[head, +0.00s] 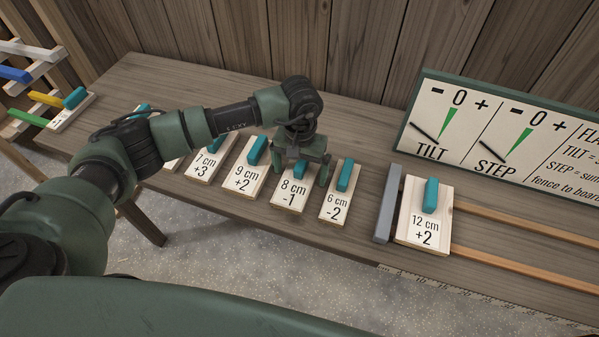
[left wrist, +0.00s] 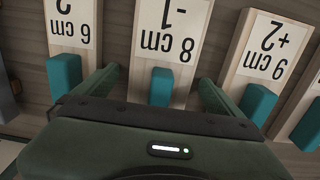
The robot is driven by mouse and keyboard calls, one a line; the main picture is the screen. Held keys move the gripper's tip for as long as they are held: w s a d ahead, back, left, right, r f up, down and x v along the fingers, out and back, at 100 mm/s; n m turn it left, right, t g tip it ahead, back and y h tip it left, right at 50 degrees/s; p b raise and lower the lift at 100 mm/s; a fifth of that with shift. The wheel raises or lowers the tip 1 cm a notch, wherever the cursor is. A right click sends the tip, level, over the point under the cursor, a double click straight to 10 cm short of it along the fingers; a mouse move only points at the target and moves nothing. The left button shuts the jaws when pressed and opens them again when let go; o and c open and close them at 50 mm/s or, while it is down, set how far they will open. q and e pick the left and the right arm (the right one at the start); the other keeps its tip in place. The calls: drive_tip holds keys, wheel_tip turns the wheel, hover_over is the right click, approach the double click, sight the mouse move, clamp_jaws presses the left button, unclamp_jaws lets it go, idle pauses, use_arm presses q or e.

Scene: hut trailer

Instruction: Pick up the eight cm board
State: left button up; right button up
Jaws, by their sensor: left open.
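The eight cm board (head: 289,193) is a pale wooden board marked "8 cm -1", lying on the bench among other boards. In the left wrist view the board (left wrist: 172,40) is upside down, with its teal handle (left wrist: 161,87) between my fingers. My left gripper (head: 302,177) is open over this board, its fingers on either side of the handle. In the left wrist view the open left gripper (left wrist: 160,88) is empty, with a gap on both sides of the handle. In the head view the gripper hides the handle. My right gripper is not in view.
The 9 cm board (head: 246,178) and 6 cm board (head: 337,205) lie close on either side. The 12 cm board (head: 423,229) sits beside a grey fence (head: 386,205) near wooden rails. A TILT/STEP sign (head: 500,140) stands behind. A colourful rack is at far left.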

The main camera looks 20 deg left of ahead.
use_arm(q)
drive_tip(key=c, duration=1.6)
drive_tip(key=shift+r, duration=0.15)
